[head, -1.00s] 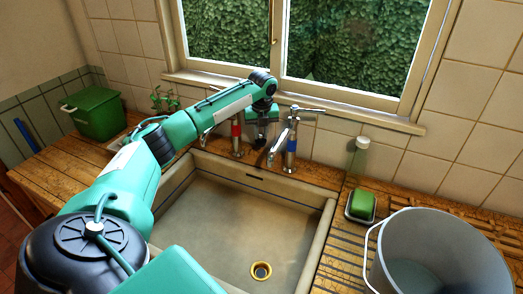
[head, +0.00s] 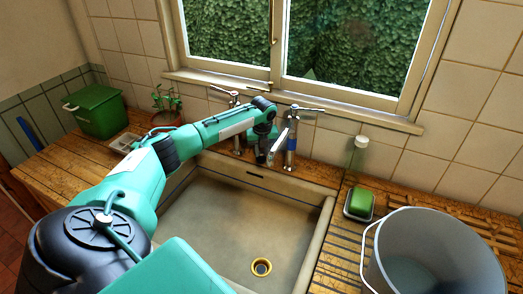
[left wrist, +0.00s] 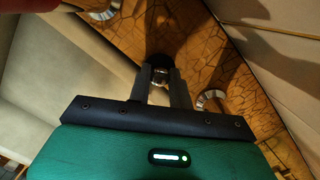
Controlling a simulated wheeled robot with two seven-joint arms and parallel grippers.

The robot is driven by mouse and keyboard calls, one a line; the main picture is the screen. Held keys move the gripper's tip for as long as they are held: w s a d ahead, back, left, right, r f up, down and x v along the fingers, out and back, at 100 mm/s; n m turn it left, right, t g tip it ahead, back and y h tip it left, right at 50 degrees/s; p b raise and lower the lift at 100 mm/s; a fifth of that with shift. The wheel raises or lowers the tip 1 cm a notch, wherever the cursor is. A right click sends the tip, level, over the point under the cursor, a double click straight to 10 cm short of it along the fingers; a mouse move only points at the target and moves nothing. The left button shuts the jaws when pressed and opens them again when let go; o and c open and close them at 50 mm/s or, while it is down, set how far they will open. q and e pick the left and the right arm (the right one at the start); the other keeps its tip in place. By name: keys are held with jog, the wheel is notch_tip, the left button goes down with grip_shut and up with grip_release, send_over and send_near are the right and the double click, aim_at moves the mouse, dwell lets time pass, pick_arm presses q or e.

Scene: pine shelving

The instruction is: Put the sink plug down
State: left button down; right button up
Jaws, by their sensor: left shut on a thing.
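My left gripper (head: 260,158) is low over the wooden ledge behind the sink, between the two taps. In the left wrist view its fingers (left wrist: 161,78) are shut on a small metallic part with a dark round shape beyond it, which I take to be the sink plug (left wrist: 158,63). In the head view the plug is too small and dark to make out clearly. I cannot tell whether it touches the ledge. The sink (head: 225,215) is empty, with a brass-ringed drain (head: 261,267). My right gripper is not in view.
A blue-banded tap (head: 291,143) stands close right of the gripper, another tap (head: 236,120) behind left. A green soap (head: 360,201), a clear bottle (head: 358,155) and a grey bucket (head: 435,262) stand right. A green bin (head: 97,112) and potted plant (head: 166,108) stand left.

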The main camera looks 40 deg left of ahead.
aim_at(262, 161)
pick_arm(q)
jog(key=c, duration=1.3)
grip_release()
jog(key=shift+f, duration=0.1)
jog(key=r, duration=0.4)
jog(key=r+b, duration=0.1)
jog(key=r, duration=0.3)
jog(key=d+r+b, duration=0.1)
jog(key=r, duration=0.3)
jog(key=shift+s+d+r, duration=0.1)
jog(key=shift+s+r, duration=0.05)
jog(key=shift+s, duration=0.25)
